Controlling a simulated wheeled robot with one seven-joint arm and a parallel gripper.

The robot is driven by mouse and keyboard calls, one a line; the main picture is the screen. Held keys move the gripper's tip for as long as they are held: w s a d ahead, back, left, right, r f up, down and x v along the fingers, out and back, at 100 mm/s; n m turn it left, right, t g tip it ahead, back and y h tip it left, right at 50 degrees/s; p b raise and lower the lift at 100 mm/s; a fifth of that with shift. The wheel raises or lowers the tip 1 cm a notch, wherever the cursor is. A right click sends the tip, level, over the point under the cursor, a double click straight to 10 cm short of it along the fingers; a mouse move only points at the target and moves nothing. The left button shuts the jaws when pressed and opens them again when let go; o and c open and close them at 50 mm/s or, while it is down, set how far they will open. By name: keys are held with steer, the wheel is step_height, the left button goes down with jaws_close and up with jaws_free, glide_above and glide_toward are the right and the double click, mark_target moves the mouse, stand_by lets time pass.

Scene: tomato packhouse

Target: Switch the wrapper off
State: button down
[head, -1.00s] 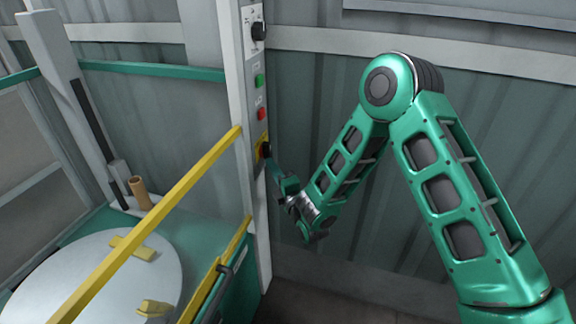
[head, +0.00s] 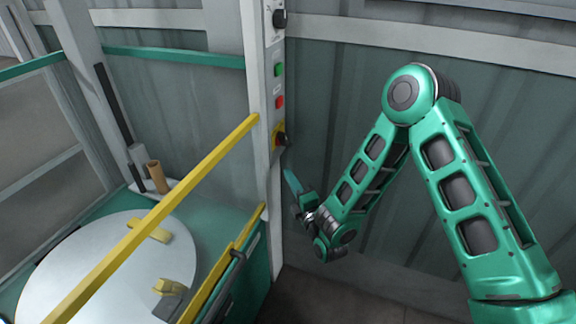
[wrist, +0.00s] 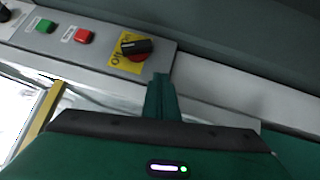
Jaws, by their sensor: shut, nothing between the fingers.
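The wrapper's rotary switch has a black handle (head: 282,139) on a yellow plate (head: 276,134), low on the grey control post (head: 264,160). In the wrist view the black handle (wrist: 137,46) lies nearly level across a red base, and lettering on the yellow plate (wrist: 118,62) is too small to read surely. My gripper (head: 288,172) is just below and in front of the switch, apart from it. In the wrist view my gripper's shut fingers (wrist: 161,80) point at the post just below the switch, with nothing held.
A green button (head: 279,70) and a red button (head: 280,102) sit above the switch, with a black knob (head: 279,18) higher up. A yellow rail (head: 160,212) slopes beside the post over the round turntable (head: 90,265). The ribbed wall (head: 340,90) stands behind.

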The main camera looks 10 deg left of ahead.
steer(key=s+d, duration=0.1)
steer(key=s+d+f, duration=0.1)
steer(key=s, duration=0.1)
steer(key=s+d+f, duration=0.1)
steer(key=shift+s+d, duration=0.1)
steer(key=shift+s, duration=0.05)
stand_by(0.4)
